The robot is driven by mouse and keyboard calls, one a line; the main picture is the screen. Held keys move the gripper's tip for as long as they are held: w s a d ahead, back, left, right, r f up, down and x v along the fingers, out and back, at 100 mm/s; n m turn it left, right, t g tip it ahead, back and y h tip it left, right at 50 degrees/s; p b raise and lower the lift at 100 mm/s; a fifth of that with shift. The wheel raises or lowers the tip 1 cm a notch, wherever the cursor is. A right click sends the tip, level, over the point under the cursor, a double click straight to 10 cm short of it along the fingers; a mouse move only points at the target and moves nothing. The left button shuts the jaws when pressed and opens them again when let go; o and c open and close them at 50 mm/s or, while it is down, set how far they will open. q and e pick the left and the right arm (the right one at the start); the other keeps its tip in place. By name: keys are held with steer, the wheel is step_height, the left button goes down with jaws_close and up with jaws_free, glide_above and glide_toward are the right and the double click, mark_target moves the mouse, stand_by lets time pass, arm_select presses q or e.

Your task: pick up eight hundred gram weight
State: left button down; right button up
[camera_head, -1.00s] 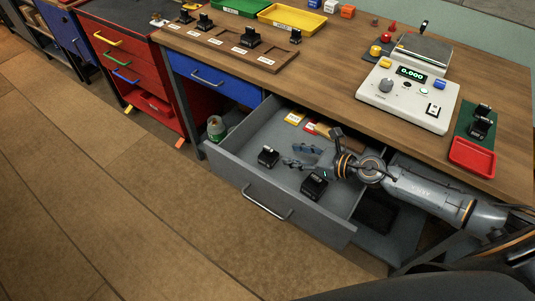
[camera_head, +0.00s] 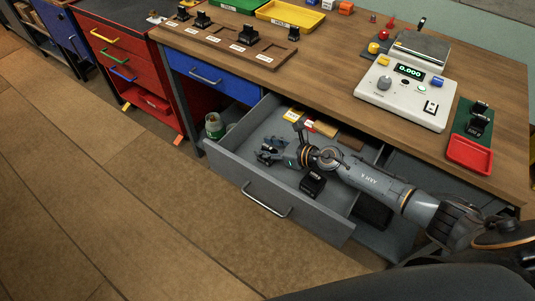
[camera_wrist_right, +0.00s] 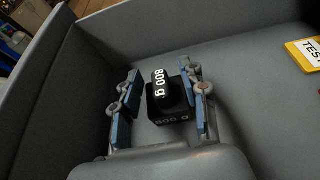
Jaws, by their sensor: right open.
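The black eight hundred gram weight (camera_wrist_right: 168,98) stands upright in the open grey drawer (camera_head: 225,165), its "800 g" label readable in the right wrist view. My right gripper (camera_head: 268,153) is open and reaches into the drawer at the weight. In the right wrist view the blue-padded fingers (camera_wrist_right: 160,100) stand on both sides of the weight, not closed on it. In the head view the weight is mostly hidden by the gripper. My left gripper is not in view.
Another black weight (camera_head: 312,183) stands in the drawer beside my right arm. Yellow and red labels (camera_head: 291,116) lie at the drawer's back. A scale (camera_head: 404,92) reading 0.000 and a red tray (camera_head: 469,155) are on the table. The drawer walls surround the gripper closely.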

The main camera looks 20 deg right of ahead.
mark_target(267, 145)
jaws_close()
steer(key=shift+w+r, duration=0.15)
steer(key=shift+r, duration=0.2)
step_height(267, 145, up, 10)
steer(key=p, duration=0.6)
steer(key=shift+f+p, duration=0.15)
steer(key=shift+p, duration=0.25)
